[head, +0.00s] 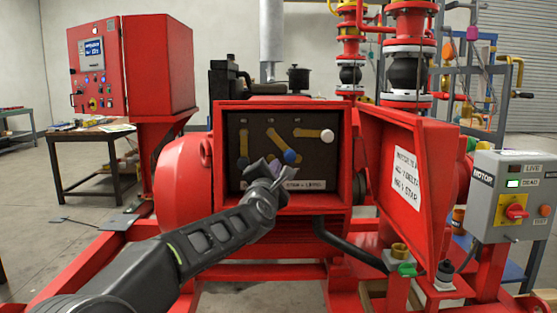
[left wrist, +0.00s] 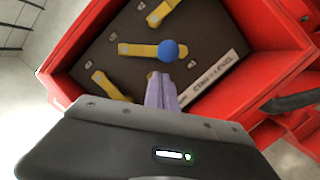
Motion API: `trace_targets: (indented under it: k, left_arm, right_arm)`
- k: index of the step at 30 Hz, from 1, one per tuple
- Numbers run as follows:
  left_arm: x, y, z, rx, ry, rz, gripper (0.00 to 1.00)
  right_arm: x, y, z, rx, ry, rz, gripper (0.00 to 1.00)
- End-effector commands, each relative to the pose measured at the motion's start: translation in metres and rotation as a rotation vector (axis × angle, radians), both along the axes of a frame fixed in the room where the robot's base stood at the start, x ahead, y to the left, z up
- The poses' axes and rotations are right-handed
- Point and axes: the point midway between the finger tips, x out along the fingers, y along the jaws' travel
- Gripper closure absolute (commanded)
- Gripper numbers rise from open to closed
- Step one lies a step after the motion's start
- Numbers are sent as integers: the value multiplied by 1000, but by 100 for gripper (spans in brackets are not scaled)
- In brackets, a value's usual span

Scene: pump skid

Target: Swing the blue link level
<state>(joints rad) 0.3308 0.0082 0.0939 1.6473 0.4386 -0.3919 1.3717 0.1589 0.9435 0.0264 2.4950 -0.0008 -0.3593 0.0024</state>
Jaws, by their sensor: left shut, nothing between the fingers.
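The blue link (head: 273,141) is a yellow bar with a blue ball knob (head: 290,156) at its lower right end. It slants down to the right on the dark panel inside the open red box. In the left wrist view the bar (left wrist: 138,49) and knob (left wrist: 168,50) also show. My left gripper (head: 277,168) is shut with nothing between its lilac fingers. In the left wrist view its fingertips (left wrist: 160,77) are close below the knob; I cannot tell if they touch it. My right gripper is not in view.
A level link with a white knob (head: 327,136) is at the right, and an upright link (head: 243,143) at the left. The label (head: 305,184) reads "STAR = LEVEL". The box's red door (head: 410,180) stands open at the right. A grey motor switch box (head: 513,195) is further right.

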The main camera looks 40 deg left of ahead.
Motion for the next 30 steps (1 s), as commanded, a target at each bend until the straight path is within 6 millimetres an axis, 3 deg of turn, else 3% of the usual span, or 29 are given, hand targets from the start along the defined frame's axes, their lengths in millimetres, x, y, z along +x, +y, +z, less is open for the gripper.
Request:
trace_targets:
  k: [5, 30]
  left_arm:
    - [6, -7, 7, -1, 1, 2, 100]
    - [9, -12, 6, -50, -36, 0, 100]
  right_arm:
    - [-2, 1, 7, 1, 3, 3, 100]
    - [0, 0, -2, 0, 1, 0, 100]
